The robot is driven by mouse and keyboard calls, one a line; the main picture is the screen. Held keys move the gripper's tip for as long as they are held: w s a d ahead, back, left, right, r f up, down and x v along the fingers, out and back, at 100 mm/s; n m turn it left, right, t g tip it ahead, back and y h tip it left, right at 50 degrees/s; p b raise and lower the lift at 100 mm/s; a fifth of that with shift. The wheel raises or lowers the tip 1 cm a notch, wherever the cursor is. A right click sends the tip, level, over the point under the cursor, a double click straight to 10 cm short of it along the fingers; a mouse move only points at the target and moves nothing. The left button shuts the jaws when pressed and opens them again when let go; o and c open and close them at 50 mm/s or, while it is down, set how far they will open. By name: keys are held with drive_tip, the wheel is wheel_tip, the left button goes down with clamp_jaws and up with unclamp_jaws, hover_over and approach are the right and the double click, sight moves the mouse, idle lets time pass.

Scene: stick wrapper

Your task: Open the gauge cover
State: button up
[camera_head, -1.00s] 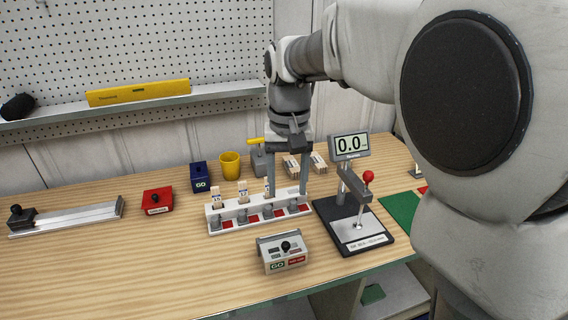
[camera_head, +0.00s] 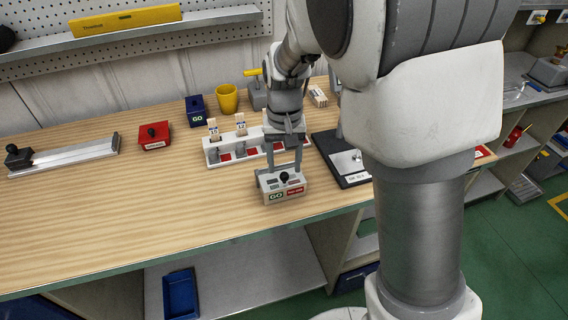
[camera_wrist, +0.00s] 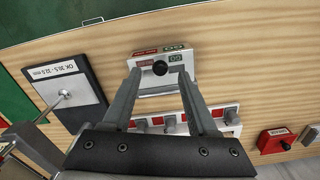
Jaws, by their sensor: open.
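A small grey gauge box (camera_head: 283,195) with a green GO label and a red label on its front stands near the bench's front edge. Its top cover has a black knob (camera_head: 284,177) and lies shut. In the wrist view the knob (camera_wrist: 160,68) is between the fingertips' lines, beyond them. My gripper (camera_head: 284,168) points down over the box with its fingers apart. In the wrist view my gripper (camera_wrist: 159,78) is open and empty, and no contact with the knob is visible.
A white rack (camera_head: 226,150) with slips and red pads stands just behind the box. A black-based gauge stand (camera_head: 345,158) is to the right, partly hidden by my arm. A red block (camera_head: 155,137) and metal rail (camera_head: 75,155) are left. The bench front left is clear.

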sight(282, 172)
drive_tip(key=shift+f, duration=1.2)
clamp_jaws()
idle(0.6)
